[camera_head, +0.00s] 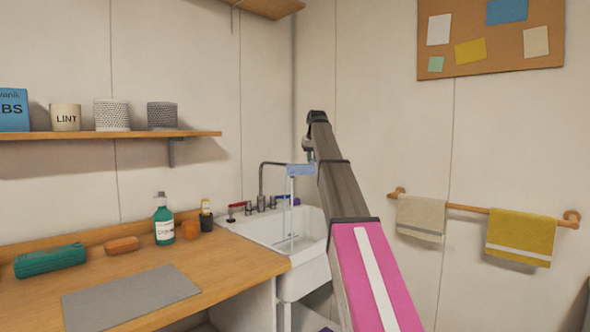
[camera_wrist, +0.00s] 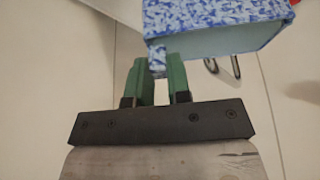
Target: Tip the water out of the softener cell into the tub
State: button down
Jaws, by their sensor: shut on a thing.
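The softener cell is a blue-and-white speckled box (camera_wrist: 215,30) in the wrist view, with a plain grey-blue side facing me. My gripper (camera_wrist: 160,72) has its green fingers shut on a small tab at the cell's lower left corner. In the head view the cell (camera_head: 299,170) is a pale blue shape above the tub, partly hidden by my arm. The tub is a white utility sink (camera_head: 308,277) in the corner. A thin pale vertical streak (camera_head: 291,212), looking like falling water, runs from the cell's left end down into the tub.
A faucet (camera_head: 262,180) with red and blue handles stands behind the tub. The wooden counter (camera_head: 215,272) at left holds a grey mat (camera_head: 130,297), a green bottle (camera_head: 164,222) and other small items. A towel rail (camera_head: 468,207) is on the right wall.

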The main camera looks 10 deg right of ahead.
aim_at(300, 166)
jog(key=shift+s+a+r+n+t+h+p, duration=0.15)
jog(key=shift+s+a+t+h, duration=0.2)
jog(key=shift+a+h, duration=0.2)
jog(key=shift+s+a+f+n+t+h+p, duration=0.1)
jog(key=shift+s+a+t+h, duration=0.3)
jog(key=shift+a+h, duration=0.1)
jog(key=shift+s+a+r+n+t+h+p, duration=0.1)
jog(key=shift+s+a+n+t+h, duration=0.05)
jog(key=shift+s+a+t+h, duration=0.3)
dwell(1.7)
jog(key=shift+s+a+r+n+t+h, duration=0.1)
jog(key=shift+s+a+t+h, duration=0.2)
jog(key=shift+a+h, duration=0.2)
jog(key=shift+s+a+f+n+t+h, duration=0.1)
jog(key=shift+s+a+t+h, duration=0.1)
jog(key=shift+a+t+h, duration=0.25)
jog(key=shift+s+a+r+n+t+h, duration=0.15)
jog(key=shift+s+a+h, duration=0.15)
jog(key=shift+a, duration=0.25)
dwell(0.9)
jog(key=shift+s+a+t+h, duration=0.15)
jog(key=shift+a+t+h, duration=0.1)
jog(key=shift+t+h, duration=0.35)
dwell(0.4)
jog(key=shift+a+n+t+h, duration=0.1)
jog(key=shift+n+t+h, duration=0.3)
jog(key=shift+h, duration=0.15)
jog(key=shift+t+h, duration=0.4)
